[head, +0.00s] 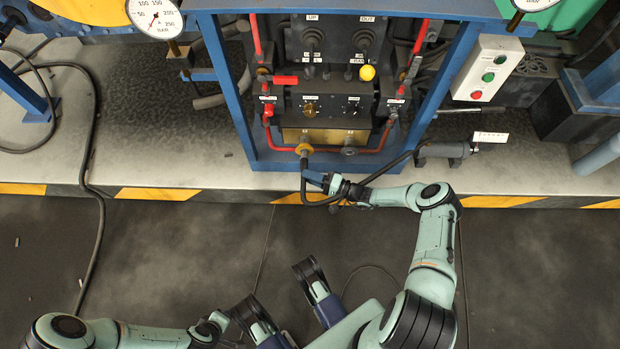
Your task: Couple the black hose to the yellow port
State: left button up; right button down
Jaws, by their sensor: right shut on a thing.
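The yellow port (304,148) shows as a yellow ring low on the front of the blue-framed panel. The black hose (376,177) curves from a grey cylinder on the right round to my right gripper (317,180). My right gripper is shut on the hose near its end, just below the yellow port. The hose end points up at the port and appears to meet the ring; whether it is seated inside I cannot tell. My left gripper (284,296) is open and empty at the bottom centre, its two fingers wide apart, well away from the panel.
A grey port (350,151) sits right of the yellow one. Red pipes, knobs and a yellow ball knob (367,73) fill the panel (238,100). A button box (487,68) stands at right. Another dark hose (95,200) lies at left. The dark floor in front is mostly clear.

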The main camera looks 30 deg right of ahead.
pick_arm(q)
jog(key=shift+b+x, duration=0.9)
pick_arm(e)
jog(key=shift+w+d, duration=0.75)
jog(key=shift+w, duration=0.35)
pick_arm(q)
jog(key=shift+a+r, duration=0.1)
jog(key=shift+a, duration=0.1)
pick_arm(e)
jog(key=shift+w+d+r, duration=0.25)
jog(key=shift+w+d, duration=0.05)
jog(key=shift+w, duration=0.05)
dwell(0.5)
jog(key=c, duration=1)
grip_release()
jog(key=shift+o, duration=0.2)
jog(key=shift+f, duration=0.15)
jog(key=shift+a, duration=0.1)
pick_arm(q)
jog(key=s+f+g, duration=0.1)
jog(key=s+g, duration=0.1)
jog(key=s, duration=0.4)
jog(key=w+r+t+p, duration=0.2)
jog(key=w+r, duration=0.1)
jog(key=w, duration=0.2)
jog(key=shift+p, duration=0.35)
pick_arm(e)
jog(key=v, duration=1.3)
jog(key=shift+s, duration=0.15)
